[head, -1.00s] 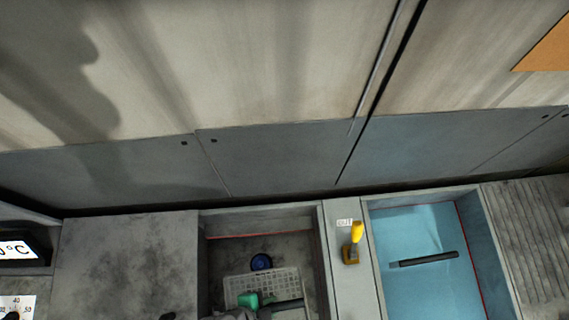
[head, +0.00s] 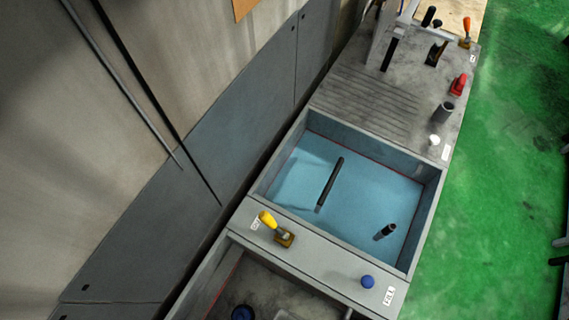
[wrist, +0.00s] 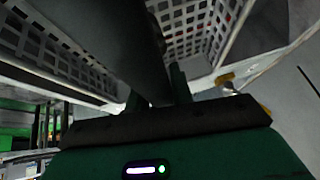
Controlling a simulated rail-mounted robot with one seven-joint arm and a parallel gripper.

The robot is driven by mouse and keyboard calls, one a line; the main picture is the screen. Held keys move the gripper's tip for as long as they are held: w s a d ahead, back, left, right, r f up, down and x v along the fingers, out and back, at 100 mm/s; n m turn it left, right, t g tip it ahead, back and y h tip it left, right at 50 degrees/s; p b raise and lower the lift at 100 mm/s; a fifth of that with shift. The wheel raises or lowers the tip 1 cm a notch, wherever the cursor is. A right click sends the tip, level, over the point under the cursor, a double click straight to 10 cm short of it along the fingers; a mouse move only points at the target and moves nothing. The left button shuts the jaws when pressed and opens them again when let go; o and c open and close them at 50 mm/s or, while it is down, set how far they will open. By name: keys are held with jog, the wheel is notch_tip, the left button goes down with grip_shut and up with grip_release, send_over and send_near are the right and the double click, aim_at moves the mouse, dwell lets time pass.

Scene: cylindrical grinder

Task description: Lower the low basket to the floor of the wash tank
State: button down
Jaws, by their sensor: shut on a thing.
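The low basket (wrist: 55,55) is white with a square mesh and fills the upper part of the wrist view. A thick dark bar, apparently its handle, runs across it. My gripper (wrist: 158,95), green with a dark front edge, is shut on that bar; the fingertips are partly hidden by it. My gripper is out of the head view. The gap between basket and tank floor cannot be seen.
A second tank (head: 436,195) holds blue liquid, with two dark bars in it. A yellow-handled lever (head: 275,228) and a blue knob (head: 367,282) stand on the ledge between the tanks. A ribbed draining board (head: 370,100) lies beyond, and a grey wall stands at left.

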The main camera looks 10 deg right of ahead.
notch_tip(320, 180, down, 35)
jog(key=b, duration=3)
jog(key=shift+f, duration=0.1)
jog(key=shift+f+b, duration=0.5)
jog(key=shift+b, duration=0.1)
jog(key=c, duration=1.1)
grip_release()
jog(key=shift+c, duration=0.2)
jog(key=shift+r, duration=0.1)
jog(key=p+v, duration=0.2)
jog(key=v, duration=0.5)
jog(key=shift+s+a+r, duration=0.2)
jog(key=shift+r, duration=0.1)
